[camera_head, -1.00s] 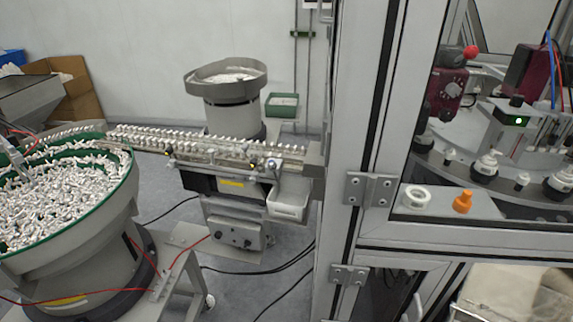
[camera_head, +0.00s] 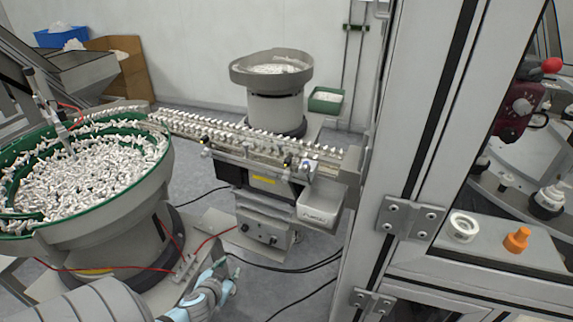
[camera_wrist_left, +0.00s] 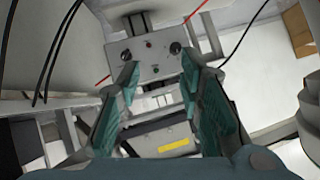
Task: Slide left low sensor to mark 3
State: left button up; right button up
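The linear feed track (camera_head: 255,140) carries a row of white caps from the bowl towards the cell frame. Small sensor fittings are clamped on its front side: one at the left (camera_head: 204,141), and others near the right end (camera_head: 288,159). They are too small for me to read any marks or tell which is the left low sensor. My left gripper (camera_head: 227,277) is low at the bottom of the head view, in front of and below the track, apart from it. In the left wrist view its teal fingers (camera_wrist_left: 160,95) are spread with nothing between them. My right gripper is not in view.
A green-rimmed bowl feeder (camera_head: 150,195) full of white parts stands at left. A control box (camera_head: 262,228) is under the track; a white bin (camera_head: 320,207) hangs at its right end. The cell's metal frame (camera_head: 405,130) blocks the right. Red and black cables run below.

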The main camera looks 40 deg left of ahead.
pick_arm(q)
jog(key=w+r+t, duration=0.3)
jog(key=w+r, duration=0.3)
jog(key=r, duration=0.6)
jog(key=t+h, duration=0.1)
jog(key=t, duration=0.4)
send_near(286, 163)
jog(key=shift+n, duration=0.5)
jog(key=p+x, duration=0.3)
jog(key=x, duration=0.6)
jog(key=shift+w+p, duration=0.3)
jog(key=shift+w, duration=0.1)
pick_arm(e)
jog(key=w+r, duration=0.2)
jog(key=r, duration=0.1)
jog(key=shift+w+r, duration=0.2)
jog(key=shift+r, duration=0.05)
pick_arm(q)
jog(key=shift+a, duration=0.1)
jog(key=shift+c, duration=0.4)
grip_shut()
